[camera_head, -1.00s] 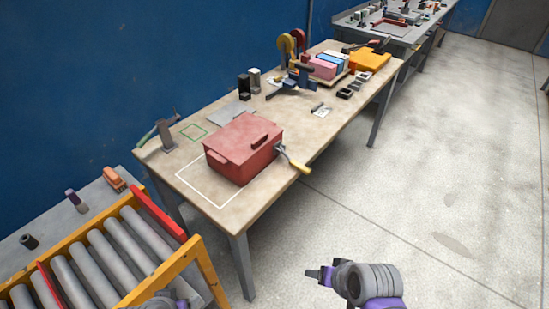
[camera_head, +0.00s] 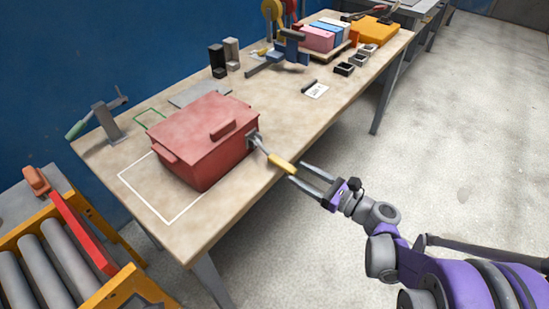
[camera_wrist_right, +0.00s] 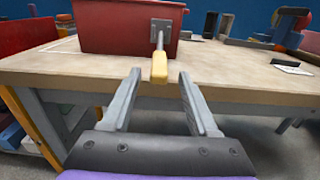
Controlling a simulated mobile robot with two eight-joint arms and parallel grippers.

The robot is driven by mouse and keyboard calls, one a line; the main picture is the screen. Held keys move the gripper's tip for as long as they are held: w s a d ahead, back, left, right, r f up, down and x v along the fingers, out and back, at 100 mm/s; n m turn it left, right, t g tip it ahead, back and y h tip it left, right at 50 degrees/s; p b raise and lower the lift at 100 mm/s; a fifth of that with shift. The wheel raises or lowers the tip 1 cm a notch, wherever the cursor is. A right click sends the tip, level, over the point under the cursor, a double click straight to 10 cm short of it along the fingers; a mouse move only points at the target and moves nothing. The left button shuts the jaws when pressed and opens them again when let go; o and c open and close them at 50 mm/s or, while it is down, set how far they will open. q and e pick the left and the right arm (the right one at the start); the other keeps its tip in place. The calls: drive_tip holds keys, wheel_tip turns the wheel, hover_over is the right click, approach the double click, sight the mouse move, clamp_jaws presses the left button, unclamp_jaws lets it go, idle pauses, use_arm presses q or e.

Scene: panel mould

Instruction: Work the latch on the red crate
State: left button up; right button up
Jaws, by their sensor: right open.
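The red crate (camera_head: 205,139) sits on the wooden table, its lid shut, partly over a white outlined rectangle. A latch lever with a yellow handle (camera_head: 282,164) sticks out from a grey plate on the crate's right side, past the table's front edge. In the right wrist view the handle (camera_wrist_right: 159,67) points toward me, between and just beyond the fingertips. My right gripper (camera_head: 312,179) is open, its two fingers reaching toward the handle's end. It also shows in the right wrist view (camera_wrist_right: 160,76), with nothing gripped. My left gripper is not in view.
The wooden table (camera_head: 265,190) has its front edge just below the handle. A roller conveyor (camera_head: 75,262) with yellow rails stands at the lower left. A blue clamp-like tool (camera_head: 285,50) and several bins stand farther back. The floor at right is clear.

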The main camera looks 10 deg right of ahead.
sight(272, 158)
drive_tip(key=x, duration=0.9)
drive_tip(key=shift+a+b, duration=0.15)
drive_tip(key=shift+b, duration=0.25)
drive_tip(key=shift+c, duration=0.3)
clamp_jaws()
idle(0.5)
